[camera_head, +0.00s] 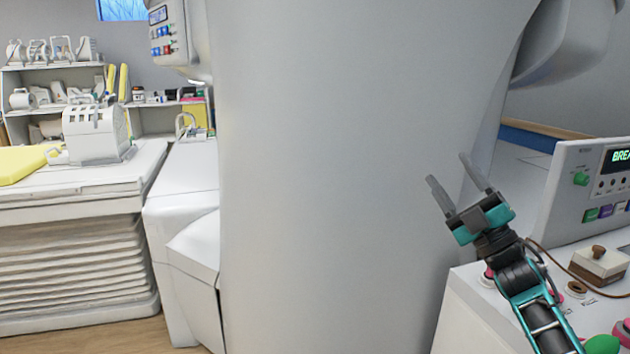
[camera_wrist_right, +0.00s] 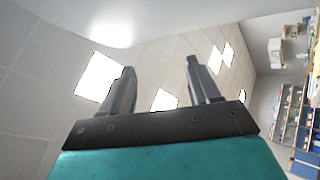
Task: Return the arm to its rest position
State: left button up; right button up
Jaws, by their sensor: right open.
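My right gripper (camera_head: 453,177) is raised in front of the large pale magnet column (camera_head: 340,180), at the right of the head view. Its two dark fingers are spread apart with nothing between them. In the right wrist view the open fingers (camera_wrist_right: 160,88) point toward the tiled ceiling. My right arm comes up from the lower right, in front of a white console. My left arm and gripper do not show in either view.
A white console (camera_head: 457,315) with knobs and a small box with a brown knob (camera_head: 599,263) stands at the lower right. A control panel (camera_head: 585,185) with a green display rises behind it. A patient table (camera_head: 80,190) and shelves (camera_head: 60,68) stand at the left.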

jog(key=w+d+f+m+g+h, duration=0.25)
jog(key=d+f+m+h, duration=0.3)
jog(key=m+h, duration=0.3)
jog(key=w+d+f+m+g+h, duration=0.1)
jog(key=w+d+f+m+h, duration=0.35)
jog(key=f+m+h, duration=0.35)
jog(key=s+a+f+g+y, duration=0.1)
jog(key=s+a+f, duration=0.3)
jog(key=s+f, duration=0.4)
jog(key=s+a+f+g+y, duration=0.1)
jog(key=s+a+f, duration=0.3)
jog(key=s+f, duration=0.4)
jog(key=s+a+f+g+y, duration=0.1)
jog(key=s+a+f+g, duration=0.2)
jog(key=s+f, duration=0.5)
jog(key=shift+a+f+m, duration=0.35)
jog(key=shift+a+f, duration=0.35)
jog(key=shift+a, duration=0.15)
jog(key=s+a+f, duration=0.1)
jog(key=s, duration=0.3)
jog(key=s+a+f+g, duration=0.1)
jog(key=s, duration=0.4)
jog(key=s+a+f+g+y, duration=0.1)
jog(key=s+a, duration=0.1)
jog(key=s, duration=0.2)
jog(key=shift+s+f+m+g, duration=0.25)
jog(key=shift+s+f+m, duration=0.1)
jog(key=shift+f+m, duration=0.05)
jog(key=shift+c, duration=0.2)
